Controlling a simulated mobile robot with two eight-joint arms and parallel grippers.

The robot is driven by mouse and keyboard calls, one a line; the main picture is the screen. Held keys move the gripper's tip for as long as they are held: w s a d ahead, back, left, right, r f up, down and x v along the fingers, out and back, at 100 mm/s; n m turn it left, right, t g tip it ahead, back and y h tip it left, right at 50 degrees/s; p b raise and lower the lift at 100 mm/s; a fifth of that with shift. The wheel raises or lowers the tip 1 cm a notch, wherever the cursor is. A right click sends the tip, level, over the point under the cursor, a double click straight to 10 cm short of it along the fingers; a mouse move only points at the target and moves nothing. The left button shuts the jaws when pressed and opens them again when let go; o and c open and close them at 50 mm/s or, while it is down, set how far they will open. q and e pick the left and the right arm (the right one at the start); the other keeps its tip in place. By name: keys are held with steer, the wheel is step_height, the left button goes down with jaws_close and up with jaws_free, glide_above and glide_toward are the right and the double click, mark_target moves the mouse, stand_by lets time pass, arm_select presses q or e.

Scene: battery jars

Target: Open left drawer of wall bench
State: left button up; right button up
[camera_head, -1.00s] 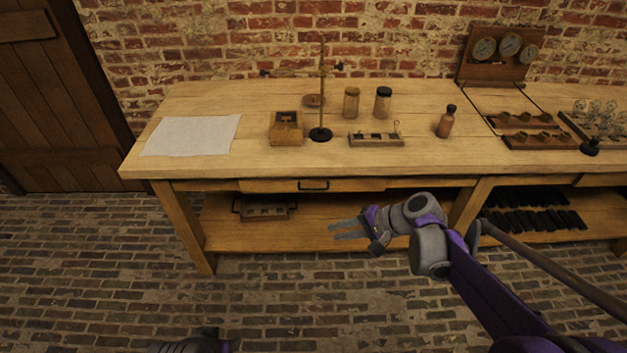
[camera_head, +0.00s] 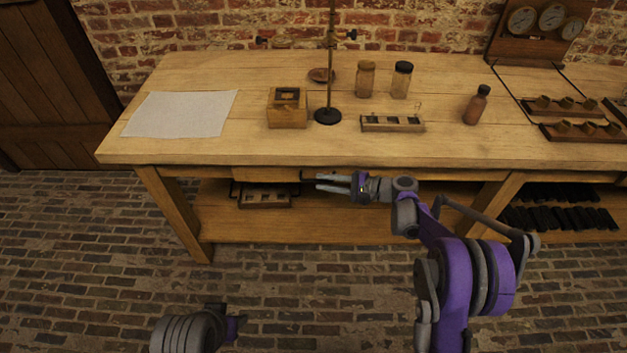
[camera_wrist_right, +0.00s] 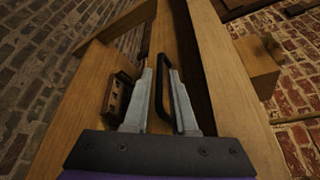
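The wall bench (camera_head: 350,158) is a long wooden table with its left drawer (camera_head: 240,173) under the top. The drawer front looks flush with the frame, and my right gripper hides part of it. My right gripper (camera_head: 318,182) is in front of the drawer with its fingers pointing left. In the right wrist view, its two grey fingers (camera_wrist_right: 162,105) are apart and the black drawer handle (camera_wrist_right: 161,60) shows between them. I cannot tell whether they touch it. My left gripper (camera_head: 232,322) is low at the bottom edge, its fingers unclear.
On the bench top are a paper sheet (camera_head: 181,113), a wooden box (camera_head: 287,110), a stand (camera_head: 328,116), jars (camera_head: 366,80) and a brown bottle (camera_head: 476,105). The lower shelf (camera_head: 235,226) holds a dark tray (camera_head: 264,196). Brick floor in front is clear.

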mark_target(313, 180)
steer(key=shift+x, duration=2.05)
jaws_close()
